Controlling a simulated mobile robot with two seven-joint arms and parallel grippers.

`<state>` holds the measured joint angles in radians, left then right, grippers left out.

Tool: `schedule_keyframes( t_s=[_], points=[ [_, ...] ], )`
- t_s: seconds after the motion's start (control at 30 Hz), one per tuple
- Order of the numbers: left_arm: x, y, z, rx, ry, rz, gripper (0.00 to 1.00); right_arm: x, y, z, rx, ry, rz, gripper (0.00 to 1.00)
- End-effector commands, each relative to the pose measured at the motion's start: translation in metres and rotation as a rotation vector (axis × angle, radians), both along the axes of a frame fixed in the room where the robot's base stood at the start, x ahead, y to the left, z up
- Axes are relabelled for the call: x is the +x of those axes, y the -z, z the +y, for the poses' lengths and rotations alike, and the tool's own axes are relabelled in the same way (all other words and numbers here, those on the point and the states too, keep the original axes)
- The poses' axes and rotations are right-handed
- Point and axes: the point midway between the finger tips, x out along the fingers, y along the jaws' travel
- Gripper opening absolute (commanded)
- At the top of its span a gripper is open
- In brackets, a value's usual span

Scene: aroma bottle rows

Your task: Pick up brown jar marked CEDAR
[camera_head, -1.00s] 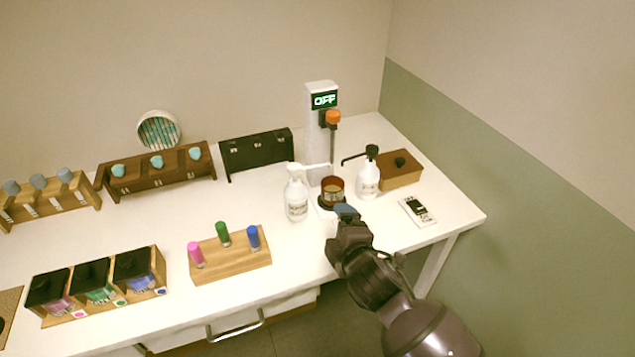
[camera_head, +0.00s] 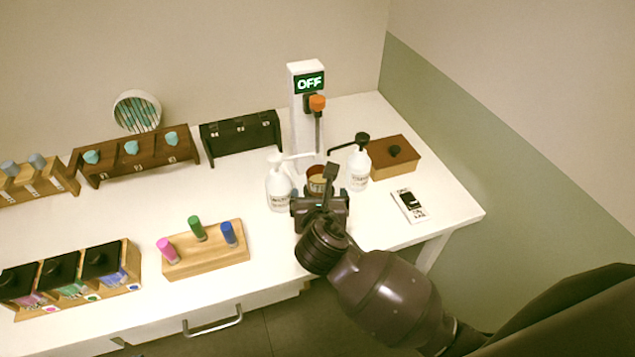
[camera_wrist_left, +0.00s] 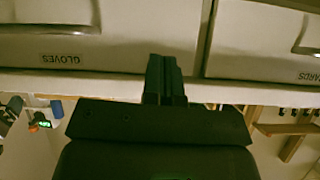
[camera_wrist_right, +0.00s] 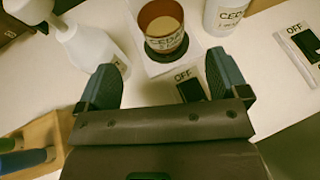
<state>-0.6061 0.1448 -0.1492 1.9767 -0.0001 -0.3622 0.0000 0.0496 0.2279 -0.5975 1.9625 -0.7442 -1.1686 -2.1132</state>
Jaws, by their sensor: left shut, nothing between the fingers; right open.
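The brown jar marked CEDAR (camera_wrist_right: 163,28) stands upright and open-topped on a round black pad, between two white pump bottles. In the head view the jar (camera_head: 316,180) is partly hidden behind my right gripper (camera_head: 325,178). In the right wrist view my right gripper (camera_wrist_right: 164,74) is open and empty, with the jar beyond its fingertips, roughly centred between them and not touching. My left gripper (camera_wrist_left: 163,72) is shut and empty in front of the drawer fronts, low by the table edge; it is outside the head view.
White pump bottles stand left (camera_head: 279,185) and right (camera_head: 358,168) of the jar. Behind it rises a white post (camera_head: 297,120) reading OFF. A wooden box (camera_head: 398,168) and a switch card (camera_head: 409,205) lie right. A wooden vial block (camera_head: 205,257) stands front left.

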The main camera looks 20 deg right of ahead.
Motion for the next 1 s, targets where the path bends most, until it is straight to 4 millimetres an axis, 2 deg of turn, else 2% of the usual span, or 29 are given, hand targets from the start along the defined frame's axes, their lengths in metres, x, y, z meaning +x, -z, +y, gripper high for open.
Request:
schedule_keyframes(
  t_s=[0.3, 0.57, 0.8, 1.0],
  points=[
    [0.000, 0.003, 0.000, 0.000, 0.000, 0.000, 0.00, 0.037, 0.016, -0.010, -0.007, -0.003, 0.001, 0.93],
    [0.000, 0.003, -0.001, -0.003, -0.001, -0.001, 0.00, 0.051, 0.023, -0.015, -0.004, -0.003, 0.000, 0.93],
    [0.000, 0.004, -0.002, -0.004, -0.001, -0.001, 0.00, 0.075, 0.040, -0.023, -0.004, -0.003, 0.001, 0.93],
    [0.001, 0.005, -0.002, -0.004, -0.001, -0.002, 0.00, 0.091, 0.046, -0.028, -0.004, -0.004, 0.000, 0.93]
  ],
)
